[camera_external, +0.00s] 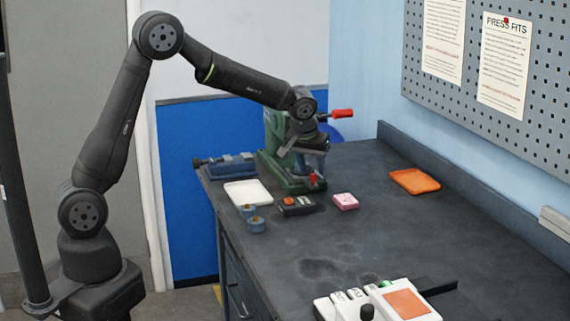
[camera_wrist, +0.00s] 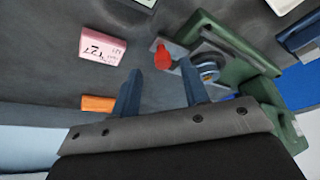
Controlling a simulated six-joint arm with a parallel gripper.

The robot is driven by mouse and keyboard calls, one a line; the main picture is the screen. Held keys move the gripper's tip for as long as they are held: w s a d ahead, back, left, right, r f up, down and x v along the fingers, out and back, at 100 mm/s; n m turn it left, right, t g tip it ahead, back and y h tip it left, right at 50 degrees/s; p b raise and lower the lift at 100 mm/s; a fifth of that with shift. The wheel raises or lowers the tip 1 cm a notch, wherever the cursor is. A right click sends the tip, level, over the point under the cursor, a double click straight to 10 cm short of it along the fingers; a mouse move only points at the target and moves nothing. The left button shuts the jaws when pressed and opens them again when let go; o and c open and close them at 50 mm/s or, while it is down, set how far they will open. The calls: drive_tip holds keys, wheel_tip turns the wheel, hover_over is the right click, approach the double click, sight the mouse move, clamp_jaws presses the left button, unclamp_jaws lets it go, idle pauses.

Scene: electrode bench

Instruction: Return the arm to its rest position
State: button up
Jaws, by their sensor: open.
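My gripper (camera_external: 312,165) is above the bench, close in front of the green press (camera_external: 273,130), and overlaps it in the external view. In the wrist view, the two blue-grey fingers of my gripper (camera_wrist: 160,68) are apart with nothing held between them. A red knob (camera_wrist: 163,56) shows just beyond the fingertips, and the green press (camera_wrist: 262,90) fills the right side. I cannot tell how far the fingers are from the press. My arm is stretched out over the bench from the left.
Near the press are a pink box (camera_external: 345,201), a white tray (camera_external: 248,192), a dark device (camera_external: 298,205) and two blue cylinders (camera_external: 256,224). An orange tray (camera_external: 414,181) lies right. A white unit (camera_external: 385,302) stands at the front. The middle bench is clear.

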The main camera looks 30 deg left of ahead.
drive_tip(key=shift+x, duration=1.45)
drive_tip(key=shift+w+a+r, duration=0.1)
drive_tip(key=shift+o, duration=0.5)
drive_tip(key=o, duration=1.1)
drive_tip(key=shift+s+a+m+t+h, duration=0.3)
drive_tip(key=shift+s+a+h, duration=0.05)
drive_tip(key=shift+a+h, duration=0.05)
drive_tip(key=shift+c, duration=0.2)
drive_tip(key=shift+o, duration=0.7)
drive_tip(key=s+a+m+t+h, duration=0.1)
drive_tip(key=a, duration=0.1)
drive_tip(key=s+a+r+m+t+h, duration=0.1)
drive_tip(key=s+a+h, duration=0.1)
drive_tip(key=shift+s+a+r, duration=0.1)
drive_tip(key=shift+s, duration=0.05)
drive_tip(key=s+a+r+m+t+h, duration=0.2)
drive_tip(key=s+a+r+t, duration=0.25)
drive_tip(key=a, duration=0.45)
drive_tip(key=shift+t, duration=0.25)
drive_tip(key=x, duration=0.9)
drive_tip(key=shift+s+d+f, duration=0.1)
drive_tip(key=shift+d+f, duration=0.05)
drive_tip(key=shift+f, duration=0.25)
